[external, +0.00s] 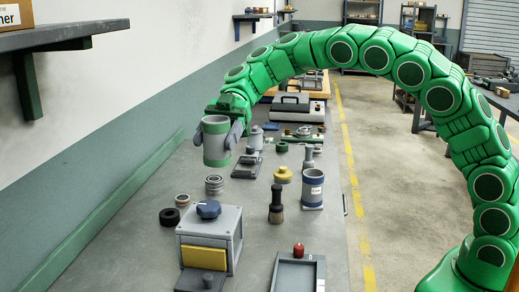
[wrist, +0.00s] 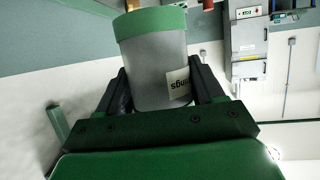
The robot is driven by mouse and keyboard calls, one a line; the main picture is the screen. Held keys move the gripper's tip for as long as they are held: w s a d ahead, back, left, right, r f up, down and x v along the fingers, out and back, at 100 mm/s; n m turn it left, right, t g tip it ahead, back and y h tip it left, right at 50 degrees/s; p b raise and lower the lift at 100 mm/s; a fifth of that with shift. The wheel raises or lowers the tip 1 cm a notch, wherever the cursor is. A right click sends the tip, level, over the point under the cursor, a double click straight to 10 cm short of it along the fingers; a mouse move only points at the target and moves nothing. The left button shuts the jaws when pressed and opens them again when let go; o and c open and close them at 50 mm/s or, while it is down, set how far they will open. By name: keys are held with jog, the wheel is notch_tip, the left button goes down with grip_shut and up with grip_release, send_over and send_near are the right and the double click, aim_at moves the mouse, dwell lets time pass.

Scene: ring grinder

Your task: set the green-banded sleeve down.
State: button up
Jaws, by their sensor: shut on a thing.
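The green-banded sleeve (external: 216,146) is a grey cylinder with green bands. My gripper (external: 217,132) is shut on it, one dark grey finger on each side. The sleeve is upright in the external view and appears held above the bench (external: 150,262), apart from it. In the wrist view my gripper (wrist: 163,90) has its fingers along both sides of the sleeve (wrist: 155,62). A green band and part of a pale label show there. The sleeve's far side is hidden.
Near the sleeve stand a stack of grey rings (external: 214,186), a black ring (external: 169,217) and a grey box with a blue knob (external: 209,227). A brush (external: 276,205), a yellow part (external: 283,174) and a blue-banded cylinder (external: 312,189) stand to the right. Bare bench lies along the left.

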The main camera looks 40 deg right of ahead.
jog(key=a+f, duration=0.2)
jog(key=a, duration=0.7)
jog(key=w+a+f+n+g+h, duration=0.1)
jog(key=a+f, duration=0.1)
jog(key=a, duration=0.8)
jog(key=shift+a+n+g, duration=0.2)
jog(key=shift+n+g, duration=0.1)
notch_tip(320, 180, down, 21)
jog(key=shift+f, duration=0.1)
dwell(0.8)
jog(key=o, duration=0.6)
jog(key=shift+f, duration=0.1)
jog(key=shift+o, duration=0.9)
